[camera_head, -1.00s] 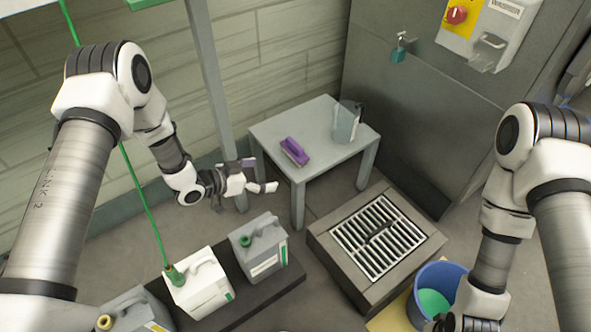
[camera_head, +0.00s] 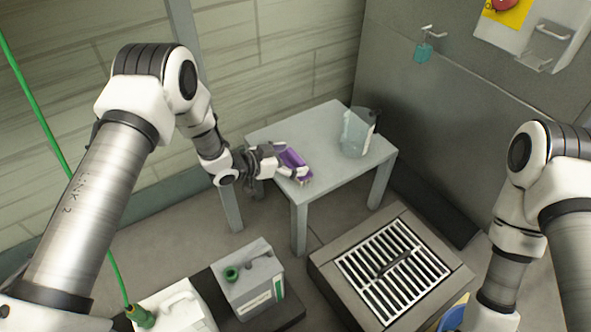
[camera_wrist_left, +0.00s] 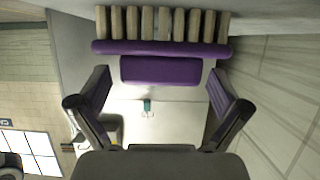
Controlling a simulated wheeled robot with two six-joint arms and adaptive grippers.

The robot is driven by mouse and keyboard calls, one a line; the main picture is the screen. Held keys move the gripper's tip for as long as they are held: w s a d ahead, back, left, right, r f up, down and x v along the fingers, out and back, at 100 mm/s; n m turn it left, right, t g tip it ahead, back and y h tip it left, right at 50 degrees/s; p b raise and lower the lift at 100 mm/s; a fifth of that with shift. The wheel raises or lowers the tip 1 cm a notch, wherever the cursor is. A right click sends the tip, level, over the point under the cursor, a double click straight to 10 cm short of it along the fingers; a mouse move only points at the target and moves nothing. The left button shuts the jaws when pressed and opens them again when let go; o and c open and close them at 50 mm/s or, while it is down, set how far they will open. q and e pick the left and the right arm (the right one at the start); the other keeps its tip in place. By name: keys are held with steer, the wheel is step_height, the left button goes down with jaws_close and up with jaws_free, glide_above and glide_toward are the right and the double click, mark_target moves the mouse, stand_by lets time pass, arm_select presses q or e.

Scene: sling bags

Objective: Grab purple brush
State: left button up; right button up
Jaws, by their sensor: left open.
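The purple brush (camera_head: 292,158) lies on the small grey table (camera_head: 330,122), near its left front edge. My left gripper (camera_head: 284,164) is at the brush, with its fingers open around it or just short of it. In the left wrist view the brush (camera_wrist_left: 160,70) shows its purple body and a row of pale bristles, ahead of the two spread fingertips (camera_wrist_left: 158,88). I cannot tell whether a finger touches it. My right arm is at the right, and its gripper is out of the picture.
A clear pitcher (camera_head: 356,134) stands on the table, right of the brush. Canisters, one grey (camera_head: 248,280) and one white (camera_head: 176,310), stand below the left arm. A floor grate (camera_head: 392,266) lies in front of the table. The table's middle is clear.

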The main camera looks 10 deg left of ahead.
arm_select(q)
steer(key=c, duration=1.1)
steer(key=shift+o, duration=0.2)
steer(key=shift+r, duration=0.2)
